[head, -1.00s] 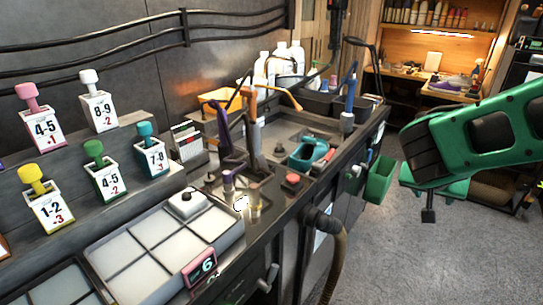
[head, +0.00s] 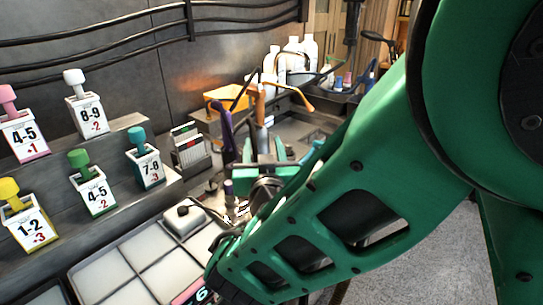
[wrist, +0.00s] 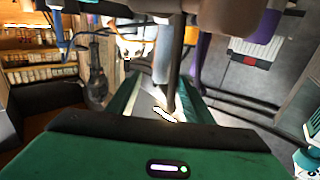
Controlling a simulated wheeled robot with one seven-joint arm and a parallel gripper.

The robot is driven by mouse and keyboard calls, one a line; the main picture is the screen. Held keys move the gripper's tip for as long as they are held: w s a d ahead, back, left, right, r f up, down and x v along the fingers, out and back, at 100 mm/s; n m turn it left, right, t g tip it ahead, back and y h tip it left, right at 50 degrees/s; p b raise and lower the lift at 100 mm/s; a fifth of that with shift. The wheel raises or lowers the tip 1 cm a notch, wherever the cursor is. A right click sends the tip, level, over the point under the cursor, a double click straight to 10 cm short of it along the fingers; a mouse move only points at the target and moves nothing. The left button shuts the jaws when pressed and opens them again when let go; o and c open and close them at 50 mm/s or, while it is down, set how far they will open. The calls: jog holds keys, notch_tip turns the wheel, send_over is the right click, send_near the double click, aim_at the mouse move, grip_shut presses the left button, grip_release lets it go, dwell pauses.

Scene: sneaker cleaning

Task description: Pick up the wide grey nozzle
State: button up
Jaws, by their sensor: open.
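I cannot pick out the wide grey nozzle for certain. In the wrist view, a grey-brown tube (wrist: 168,72) shows between the fingers of my gripper (wrist: 160,95), with thicker grey cylinders (wrist: 225,15) along the top edge. I cannot tell whether any of these is the nozzle. In the head view, my gripper (head: 263,160) is open beside the upright purple-handled tool (head: 228,135) and the orange-topped tool (head: 261,110). A short purple-grey piece (head: 228,188) stands on the bench just left of the gripper. My green arm hides much of the bench behind it.
Numbered boxes with coloured knobs (head: 145,165) stand on the left shelf. A pale tiled tray (head: 130,255) lies in front, with a white block (head: 184,215) at its corner. An orange bin (head: 222,96) and white bottles (head: 308,47) stand at the back.

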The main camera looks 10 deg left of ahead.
aim_at(260, 137)
jog(key=x, duration=0.4)
jog(key=shift+w+a, duration=0.2)
jog(key=shift+a, duration=0.1)
jog(key=shift+x, duration=2.9)
jog(key=shift+d, duration=0.1)
grip_shut()
